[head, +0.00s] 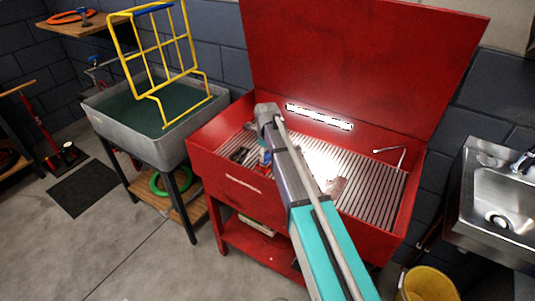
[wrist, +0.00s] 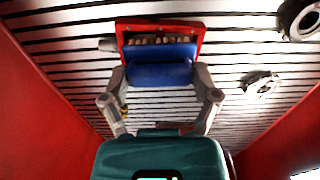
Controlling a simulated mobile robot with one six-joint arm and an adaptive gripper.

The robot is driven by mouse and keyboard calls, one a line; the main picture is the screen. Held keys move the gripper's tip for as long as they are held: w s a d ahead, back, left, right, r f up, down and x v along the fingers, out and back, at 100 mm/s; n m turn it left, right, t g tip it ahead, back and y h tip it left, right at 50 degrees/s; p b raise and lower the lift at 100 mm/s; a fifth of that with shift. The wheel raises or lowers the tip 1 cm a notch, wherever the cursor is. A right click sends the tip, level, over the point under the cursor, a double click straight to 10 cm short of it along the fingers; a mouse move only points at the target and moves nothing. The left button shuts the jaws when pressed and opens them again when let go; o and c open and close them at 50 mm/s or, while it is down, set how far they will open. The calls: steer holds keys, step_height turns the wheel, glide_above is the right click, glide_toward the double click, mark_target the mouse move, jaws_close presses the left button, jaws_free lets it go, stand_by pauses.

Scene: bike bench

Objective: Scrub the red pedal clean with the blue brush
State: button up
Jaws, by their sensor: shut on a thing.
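My gripper (wrist: 160,82) is shut on the blue brush (wrist: 160,74), with a finger at each side of its block. The red pedal (wrist: 205,38) is a square red frame just beyond the brush in the wrist view. Brown bristle-like tufts show inside the frame, right against the brush's far edge. I cannot tell whether they press on the pedal. A grey stub sticks out at the pedal's left. In the head view my arm hides most of the gripper; only small blue and red patches show left of it.
The red wash basin (head: 232,188) has a slatted floor, high walls and a raised lid (head: 360,50). A grey ring part (wrist: 300,18) and a small metal part (wrist: 262,84) lie on the slats. A grey tub (head: 110,112) with a yellow rack stands left, a steel sink (head: 490,205) right.

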steer(key=shift+s+a, duration=0.45)
steer(key=shift+s, duration=0.2)
steer(key=shift+s+a, duration=0.45)
steer(key=shift+s, duration=0.2)
steer(key=shift+w, duration=0.1)
steer(key=shift+w+d, duration=0.55)
steer(key=shift+w, duration=0.25)
steer(key=shift+w+d, duration=0.55)
steer(key=shift+w, duration=0.2)
steer(key=shift+s, duration=0.15)
steer(key=shift+s+a, duration=0.55)
steer(key=shift+s, duration=0.2)
steer(key=shift+s+a, duration=0.55)
steer(key=shift+s, duration=0.2)
steer(key=shift+w+d, duration=0.1)
steer(key=shift+w, duration=0.05)
